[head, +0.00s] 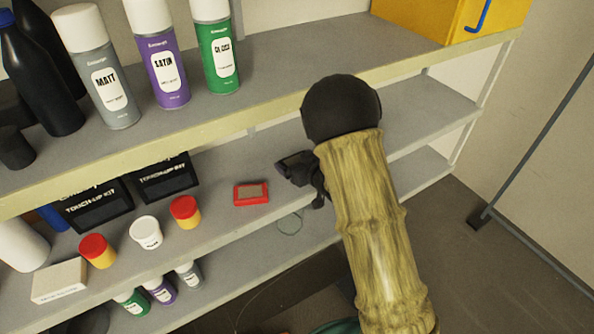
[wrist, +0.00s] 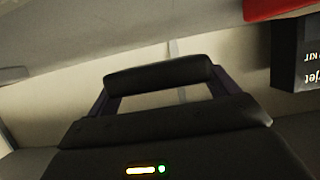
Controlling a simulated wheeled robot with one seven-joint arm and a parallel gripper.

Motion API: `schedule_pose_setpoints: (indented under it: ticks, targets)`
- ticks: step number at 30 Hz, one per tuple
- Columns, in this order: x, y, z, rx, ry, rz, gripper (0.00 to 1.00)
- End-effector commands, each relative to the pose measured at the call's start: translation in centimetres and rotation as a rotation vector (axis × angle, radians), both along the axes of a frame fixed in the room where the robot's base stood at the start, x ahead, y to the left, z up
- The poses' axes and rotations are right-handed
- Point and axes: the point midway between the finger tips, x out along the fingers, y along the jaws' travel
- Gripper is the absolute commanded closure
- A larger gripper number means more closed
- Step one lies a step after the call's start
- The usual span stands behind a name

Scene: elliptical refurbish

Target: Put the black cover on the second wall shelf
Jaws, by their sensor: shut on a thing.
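My gripper (head: 302,172) is over the right part of the middle wall shelf (head: 215,212), partly hidden behind my arm in the head view. In the wrist view, a black rounded piece (wrist: 158,74) spans between the two dark fingers, and my gripper is shut on it. It appears to be the black cover; its full shape is hidden. The head view does not clearly separate it from the dark gripper. Whether it touches the shelf cannot be told. The upper shelf (head: 275,62) is above and left of my gripper.
A red box (head: 251,194) lies just left of my gripper. Black touch-up kits (head: 165,177), paint pots (head: 146,232) and a pale block (head: 60,281) stand further left. Spray cans (head: 165,55) and a yellow box (head: 440,20) are on the upper shelf. Small cans stand on the lower shelf.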

Motion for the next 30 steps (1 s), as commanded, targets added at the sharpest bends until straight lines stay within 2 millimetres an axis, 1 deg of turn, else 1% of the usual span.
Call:
schedule_pose_setpoints:
  ticks: [4,12,15,26,27,29,30]
  targets:
    - [0.0,0.0,-0.4,-0.001,0.001,0.000,0.44]
    - [0.0,-0.1,-3.3,-0.001,0.003,-0.001,0.44]
    - [0.0,-0.2,-4.0,-0.001,0.000,-0.004,0.44]
    - [-0.1,0.4,-4.4,0.001,-0.001,0.005,0.44]
    - [-0.1,0.3,-4.5,0.000,0.000,0.005,0.12]
    - [-0.1,0.3,-4.4,0.000,0.000,0.004,0.00]
    - [-0.1,0.2,-4.4,0.000,0.001,0.003,0.00]
